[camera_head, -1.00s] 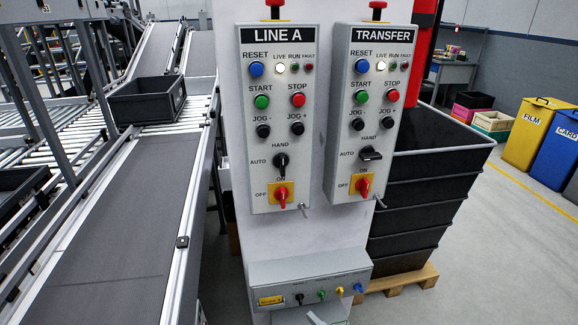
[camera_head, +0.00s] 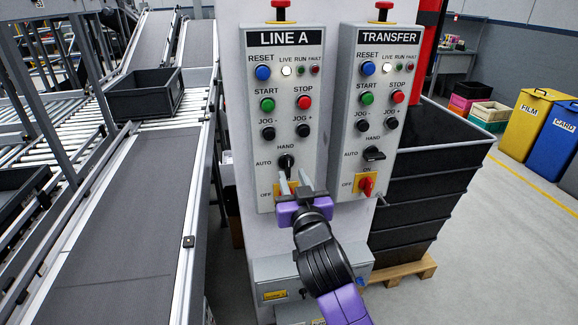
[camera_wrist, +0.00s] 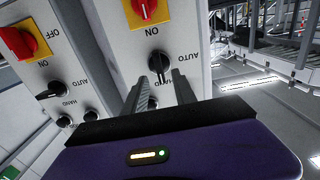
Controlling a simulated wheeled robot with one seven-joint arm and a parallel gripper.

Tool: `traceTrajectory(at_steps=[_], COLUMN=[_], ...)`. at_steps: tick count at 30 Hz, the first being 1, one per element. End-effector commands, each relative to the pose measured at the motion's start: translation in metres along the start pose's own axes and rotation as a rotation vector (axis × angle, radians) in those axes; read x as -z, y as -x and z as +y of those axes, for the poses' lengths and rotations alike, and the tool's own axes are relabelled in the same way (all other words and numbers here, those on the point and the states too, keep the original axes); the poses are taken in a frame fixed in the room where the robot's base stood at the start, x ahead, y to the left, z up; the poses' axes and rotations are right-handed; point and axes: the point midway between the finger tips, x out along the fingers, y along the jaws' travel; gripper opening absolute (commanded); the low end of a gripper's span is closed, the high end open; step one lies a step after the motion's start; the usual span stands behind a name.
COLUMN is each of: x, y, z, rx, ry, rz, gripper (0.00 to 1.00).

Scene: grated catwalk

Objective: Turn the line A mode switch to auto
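The LINE A panel (camera_head: 258,140) is on the grey column. Its black mode switch (camera_head: 286,162) sits between the labels HAND above and AUTO to the left; its handle looks upright, in line with HAND. The switch also shows in the wrist view (camera_wrist: 158,62), where the panel appears upside down. My gripper (camera_head: 293,178) is open, its two fingers parallel and pointing at the panel just below the switch. In the wrist view the fingertips (camera_wrist: 160,76) lie either side of the knob's handle; I cannot tell whether they touch it.
The red LINE A isolator on yellow (camera_wrist: 143,10) is close by, partly hidden by my gripper in the head view. The TRANSFER panel (camera_head: 378,130) stands to the right, its similar switch (camera_head: 374,153) lying horizontal. A lower control box (camera_head: 270,270) and a conveyor (camera_head: 110,230) are nearby.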

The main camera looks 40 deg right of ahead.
Motion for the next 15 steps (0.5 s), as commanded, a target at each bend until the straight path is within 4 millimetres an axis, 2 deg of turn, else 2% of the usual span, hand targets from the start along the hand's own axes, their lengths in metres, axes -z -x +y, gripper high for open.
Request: traceTrajectory(at_steps=[6,10,15], x=[0.002,0.001,0.0], y=[-0.033,-0.044,-0.048], z=[0.0,0.0,0.0], rx=[0.0,0.001,0.002], ry=[0.001,0.001,0.002], rz=[-0.001,0.001,-0.001], gripper=[0.33,0.33,0.33])
